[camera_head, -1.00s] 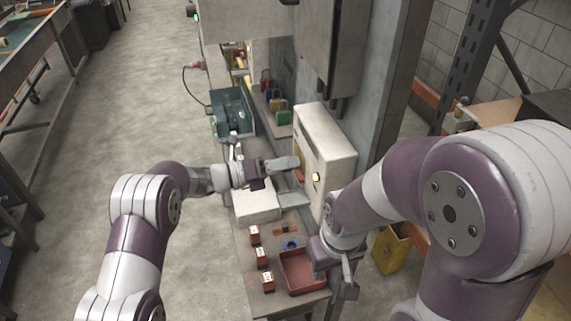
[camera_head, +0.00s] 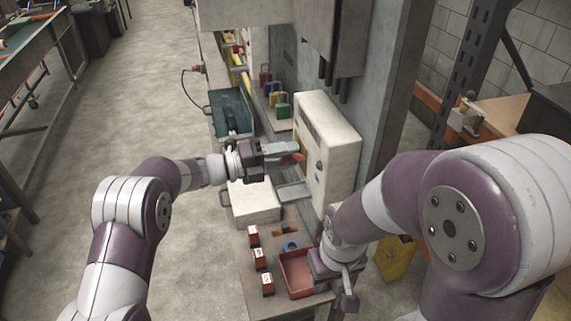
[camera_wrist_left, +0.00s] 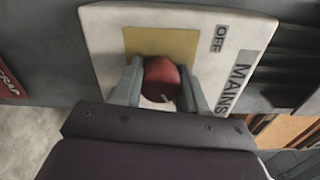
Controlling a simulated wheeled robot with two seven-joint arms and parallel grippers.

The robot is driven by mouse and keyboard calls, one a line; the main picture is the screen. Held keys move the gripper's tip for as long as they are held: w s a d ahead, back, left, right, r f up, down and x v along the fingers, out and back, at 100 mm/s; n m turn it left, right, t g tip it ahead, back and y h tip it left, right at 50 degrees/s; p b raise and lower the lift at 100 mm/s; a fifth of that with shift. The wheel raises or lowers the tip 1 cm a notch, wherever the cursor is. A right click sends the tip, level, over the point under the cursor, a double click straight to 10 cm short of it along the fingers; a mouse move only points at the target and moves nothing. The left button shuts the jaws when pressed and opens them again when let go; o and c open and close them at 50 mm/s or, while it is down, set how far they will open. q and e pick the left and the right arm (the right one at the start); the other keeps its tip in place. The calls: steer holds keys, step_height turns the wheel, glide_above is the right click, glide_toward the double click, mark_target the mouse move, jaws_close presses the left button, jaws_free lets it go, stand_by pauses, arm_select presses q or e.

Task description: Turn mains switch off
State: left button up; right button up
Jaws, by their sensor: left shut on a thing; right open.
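The mains switch box (camera_head: 329,152) is a pale upright box fixed to the grey column in the head view. In the left wrist view its panel (camera_wrist_left: 215,75) carries a yellow plate (camera_wrist_left: 140,42) and the words OFF and MAINS. My left gripper (camera_head: 297,152) is at the box's front face, shut on the red switch knob (camera_wrist_left: 161,80). The knob sits between both fingers in the wrist view, with a small pale mark near its lower edge. My right gripper (camera_head: 347,285) is open and empty, low beside the red tray (camera_head: 296,273).
A white box (camera_head: 254,202), several small orange-and-white boxes (camera_head: 253,236) and a blue ring (camera_head: 291,245) are on the bench. Coloured padlocks (camera_head: 281,105) and a teal toolbox (camera_head: 230,112) stand farther back.

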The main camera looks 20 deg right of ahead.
arm_select(q)
steer(key=n, duration=0.2)
steer(key=shift+s+f+n+b, duration=0.1)
steer(key=shift+f+n+b, duration=0.25)
steer(key=shift+n+b, duration=0.05)
steer(key=n, duration=0.2)
steer(key=shift+r+n, duration=0.15)
steer(key=shift+n, duration=0.25)
steer(key=n, duration=0.2)
steer(key=shift+n, duration=0.3)
steer(key=shift+r+n+p, duration=0.1)
steer(key=shift+n+p, duration=0.5)
steer(key=shift+n, duration=1.4)
steer(key=o, duration=1.1)
steer(key=shift+c, duration=0.2)
steer(key=shift+r, duration=0.15)
